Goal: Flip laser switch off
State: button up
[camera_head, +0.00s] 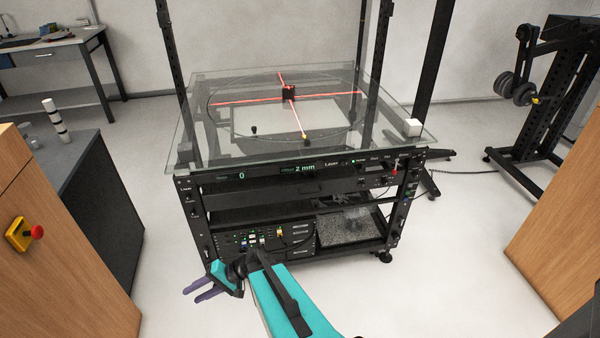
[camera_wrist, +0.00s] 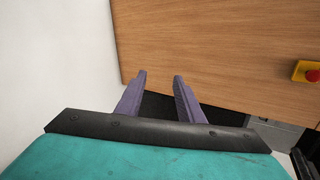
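The turntable rack (camera_head: 290,180) stands in the middle of the head view, with a glass top (camera_head: 230,90) crossed by red laser lines (camera_head: 340,95). A small black block (camera_head: 289,92) sits where the lines cross. The front panel (camera_head: 330,166) carries the word Laser, green readouts and small controls. A red-tipped lever (camera_head: 394,169) shows at the panel's right; I cannot tell which control is the laser switch. My gripper (camera_head: 198,292) is low in front of the rack's left side, apart from it. Its purple fingers are open and empty in the wrist view (camera_wrist: 158,80).
A wooden cabinet (camera_head: 50,250) with a red button on a yellow box (camera_head: 22,234) stands at left; the box also shows in the wrist view (camera_wrist: 308,72). Another wooden cabinet (camera_head: 560,220) stands at right. The floor (camera_head: 440,260) between the rack and the right cabinet is clear.

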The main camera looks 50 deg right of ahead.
jog(key=w+d+r+m+t+h+b, duration=0.1)
jog(key=w+d+r+m+t, duration=0.15)
jog(key=d, duration=0.55)
jog(key=w+d+r+m+t+h, duration=0.1)
jog(key=w+d+r+t, duration=0.2)
jog(key=d, duration=0.5)
jog(key=m+t+h+b, duration=0.5)
jog(key=m+h, duration=0.4)
jog(key=h, duration=0.4)
send_near(344, 164)
jog(key=v, duration=0.7)
jog(key=shift+w+a+r, duration=0.1)
jog(key=shift+w+a, duration=0.05)
jog(key=shift+w, duration=0.1)
jog(key=shift+w, duration=0.1)
jog(key=p+x, duration=0.1)
jog(key=x, duration=0.5)
jog(key=p+x, duration=0.1)
jog(key=x, duration=0.6)
jog(key=shift+w+d, duration=0.25)
jog(key=shift+d, duration=0.1)
